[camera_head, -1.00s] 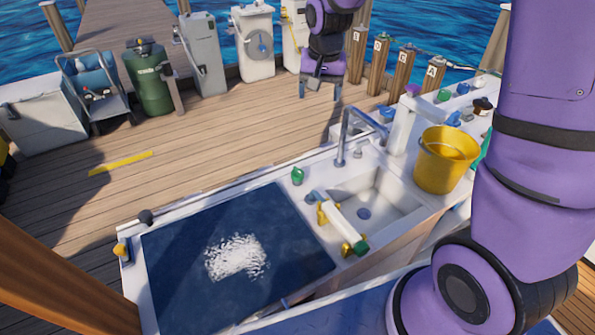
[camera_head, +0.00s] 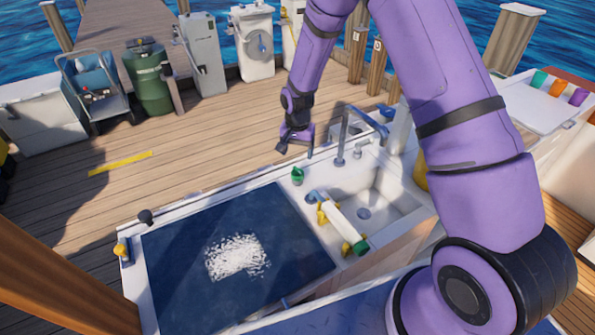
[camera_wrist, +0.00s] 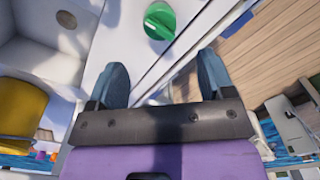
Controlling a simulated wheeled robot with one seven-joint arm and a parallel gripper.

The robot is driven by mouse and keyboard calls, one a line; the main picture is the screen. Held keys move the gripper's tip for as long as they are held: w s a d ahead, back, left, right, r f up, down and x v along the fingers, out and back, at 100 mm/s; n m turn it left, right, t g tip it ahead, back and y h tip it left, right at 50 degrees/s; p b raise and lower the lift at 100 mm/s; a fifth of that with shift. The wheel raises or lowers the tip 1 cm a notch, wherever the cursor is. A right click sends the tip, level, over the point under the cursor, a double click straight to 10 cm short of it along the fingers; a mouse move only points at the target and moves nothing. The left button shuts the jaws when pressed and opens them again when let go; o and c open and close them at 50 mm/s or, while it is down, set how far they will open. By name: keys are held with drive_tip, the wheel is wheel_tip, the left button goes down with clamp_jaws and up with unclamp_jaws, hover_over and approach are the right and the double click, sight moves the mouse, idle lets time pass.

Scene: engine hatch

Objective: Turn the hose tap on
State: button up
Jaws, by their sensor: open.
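A small green knob (camera_head: 297,175), which looks like the hose tap, stands on the white counter rim between the sink and the dark hatch panel. In the wrist view the green knob (camera_wrist: 159,20) lies beyond the fingertips, roughly between their lines. My gripper (camera_head: 296,149) hangs above and behind the knob in the head view, apart from it. In the wrist view my gripper (camera_wrist: 162,77) has its two fingers spread with nothing between them. I cannot tell the knob's on or off position.
A tall grey faucet (camera_head: 343,135) stands right of my gripper, behind the sink (camera_head: 385,205). A white cylinder (camera_head: 343,222) with yellow brackets lies beside the sink. A yellow bucket (camera_wrist: 20,105) shows in the wrist view. Wooden deck (camera_head: 190,150) behind the counter is open.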

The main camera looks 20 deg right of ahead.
sight(297, 169)
wheel_tip(297, 169, down, 9)
drive_tip(key=shift+r, duration=0.1)
idle(0.3)
drive_tip(key=c, duration=0.9)
